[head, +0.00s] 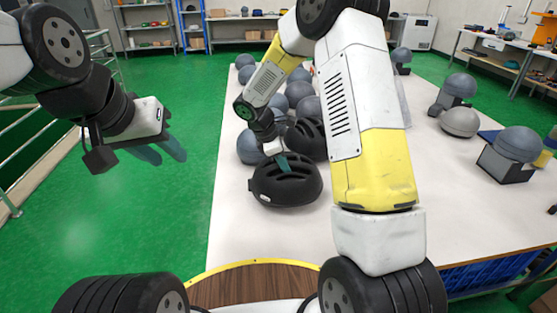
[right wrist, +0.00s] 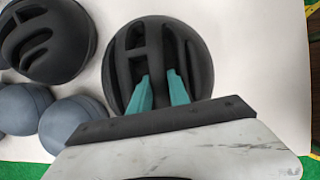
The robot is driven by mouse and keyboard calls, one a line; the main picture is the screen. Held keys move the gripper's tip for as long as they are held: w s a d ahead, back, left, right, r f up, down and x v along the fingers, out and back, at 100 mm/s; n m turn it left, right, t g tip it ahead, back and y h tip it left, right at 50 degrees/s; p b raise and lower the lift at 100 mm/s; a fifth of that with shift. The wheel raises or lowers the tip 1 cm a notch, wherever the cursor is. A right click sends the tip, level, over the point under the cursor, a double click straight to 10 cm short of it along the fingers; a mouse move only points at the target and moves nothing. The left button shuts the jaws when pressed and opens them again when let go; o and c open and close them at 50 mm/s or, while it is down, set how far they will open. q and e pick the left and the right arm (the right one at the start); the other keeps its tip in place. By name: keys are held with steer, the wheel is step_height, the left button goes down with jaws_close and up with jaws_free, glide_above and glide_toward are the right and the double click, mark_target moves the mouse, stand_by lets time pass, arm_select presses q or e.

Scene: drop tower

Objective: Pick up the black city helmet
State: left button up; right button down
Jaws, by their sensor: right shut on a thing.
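The black city helmet (head: 286,186) is a vented black shell near the left edge of the white table (head: 240,228). It also shows in the right wrist view (right wrist: 166,62). My right gripper (head: 282,163) is over the helmet's top, its teal fingers shut on it at the vents. In the right wrist view my right gripper's fingers (right wrist: 158,92) reach onto the shell. I cannot tell whether the helmet is clear of the table. A second black vented helmet (head: 307,138) lies just behind it. My left gripper (head: 160,150) is empty over the green floor, its two teal fingers apart.
Several grey-blue head forms (head: 299,92) crowd behind the helmets. On the table's right are a head form on a dark stand (head: 517,145) and a light grey dome (head: 459,121). The table's near left part is clear.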

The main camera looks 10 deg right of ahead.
steer(key=s+a+r, duration=0.1)
steer(key=s+a, duration=0.1)
steer(key=s, duration=0.5)
steer(key=s+a+r, duration=0.1)
steer(key=s, duration=0.7)
steer(key=shift+s+a, duration=0.3)
steer(key=shift+a, duration=0.05)
steer(key=shift+f, duration=0.1)
